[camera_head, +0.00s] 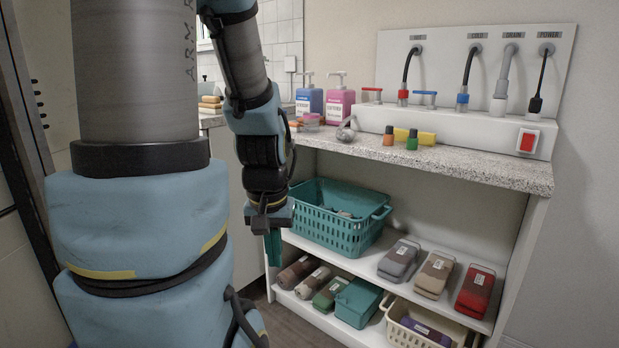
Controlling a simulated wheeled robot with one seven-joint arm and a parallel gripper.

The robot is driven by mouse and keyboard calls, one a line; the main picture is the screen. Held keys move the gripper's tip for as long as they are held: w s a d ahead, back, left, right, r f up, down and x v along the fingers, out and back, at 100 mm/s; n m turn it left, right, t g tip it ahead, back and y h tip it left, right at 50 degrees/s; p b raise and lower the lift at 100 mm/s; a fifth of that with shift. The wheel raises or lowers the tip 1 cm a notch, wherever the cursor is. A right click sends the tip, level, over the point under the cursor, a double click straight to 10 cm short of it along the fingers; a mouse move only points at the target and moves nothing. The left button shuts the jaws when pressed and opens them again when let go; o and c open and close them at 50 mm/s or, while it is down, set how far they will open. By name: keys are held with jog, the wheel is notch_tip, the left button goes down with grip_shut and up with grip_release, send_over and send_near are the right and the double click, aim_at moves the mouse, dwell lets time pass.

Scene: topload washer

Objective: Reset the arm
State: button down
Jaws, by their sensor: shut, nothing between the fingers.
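My arm fills the left and middle of the head view, with blue-covered joints and grey links. Its forearm hangs downward. My gripper (272,247) points down in front of the left end of the shelf unit, left of the teal basket. Its teal fingers are together, with nothing seen between them. The gripper is apart from the basket as far as I can tell, though the depth between them is hard to judge.
A speckled counter (450,166) holds bottles, taps and a white panel with a red switch (528,141). Below, shelves hold a teal basket (335,236), folded cloths (433,274), a teal box (357,302) and a cream basket (400,338). A wall stands right.

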notch_tip(320, 180, up, 21)
jog(key=p, duration=2.1)
jog(key=shift+r, duration=0.15)
